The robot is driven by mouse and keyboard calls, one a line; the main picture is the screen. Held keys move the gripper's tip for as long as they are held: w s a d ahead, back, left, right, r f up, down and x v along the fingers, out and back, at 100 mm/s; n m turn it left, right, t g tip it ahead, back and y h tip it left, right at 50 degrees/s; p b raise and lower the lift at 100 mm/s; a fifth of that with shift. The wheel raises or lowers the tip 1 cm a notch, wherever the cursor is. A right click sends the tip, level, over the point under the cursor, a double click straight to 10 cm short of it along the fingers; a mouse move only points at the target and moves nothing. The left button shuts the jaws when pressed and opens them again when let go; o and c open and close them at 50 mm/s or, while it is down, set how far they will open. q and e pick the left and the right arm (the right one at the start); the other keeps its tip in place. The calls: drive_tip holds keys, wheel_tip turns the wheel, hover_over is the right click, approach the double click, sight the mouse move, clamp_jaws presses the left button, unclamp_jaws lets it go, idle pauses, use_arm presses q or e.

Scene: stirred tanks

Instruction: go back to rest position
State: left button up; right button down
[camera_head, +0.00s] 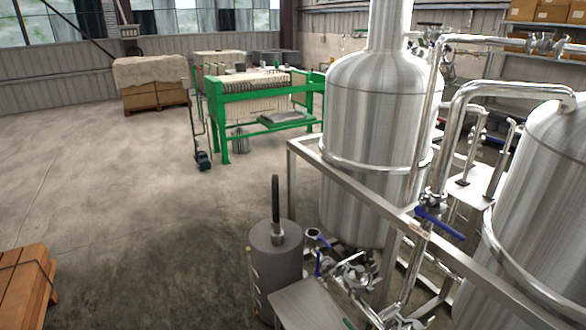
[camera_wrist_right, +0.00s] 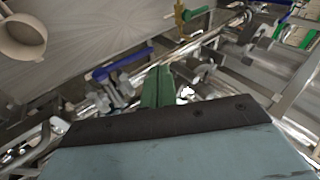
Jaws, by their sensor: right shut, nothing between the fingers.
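In the right wrist view my right gripper (camera_wrist_right: 157,88) shows its green fingers close together, shut and empty. The fingers point at steel pipework with a blue-handled valve (camera_wrist_right: 122,66) to their left. I cannot tell whether they touch any of it. My left gripper is not in the head view.
A tall steel tank (camera_head: 370,130) and a second tank (camera_head: 545,210) stand on the right behind a metal frame rail (camera_head: 385,202). A blue valve handle (camera_head: 440,222) sits on the pipes between them. A green filter press (camera_head: 265,90) stands further back. The concrete floor at left is mostly clear.

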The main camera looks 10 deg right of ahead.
drive_tip(key=s+a+f+n+g+b, duration=0.2)
drive_tip(key=s+a+f+n+b, duration=0.15)
drive_tip(key=s+f, duration=0.6)
drive_tip(key=s+a+f+n+g+b, duration=0.15)
drive_tip(key=s+f+n+b, duration=0.35)
drive_tip(key=f, duration=0.7)
use_arm(q)
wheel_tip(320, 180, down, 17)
drive_tip(key=b, duration=0.7)
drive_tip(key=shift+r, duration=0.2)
use_arm(e)
drive_tip(key=s+a+f+n+g, duration=0.1)
drive_tip(key=s+a+f+n, duration=0.2)
drive_tip(key=s+f, duration=0.4)
drive_tip(key=s+a+f+n+g, duration=0.1)
drive_tip(key=s+a+f+n, duration=0.3)
drive_tip(key=s, duration=1.1)
wheel_tip(320, 180, down, 3)
drive_tip(key=shift+r+g, duration=0.1)
drive_tip(key=shift+g, duration=0.25)
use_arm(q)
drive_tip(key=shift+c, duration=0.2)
use_arm(e)
drive_tip(key=shift+n, duration=0.25)
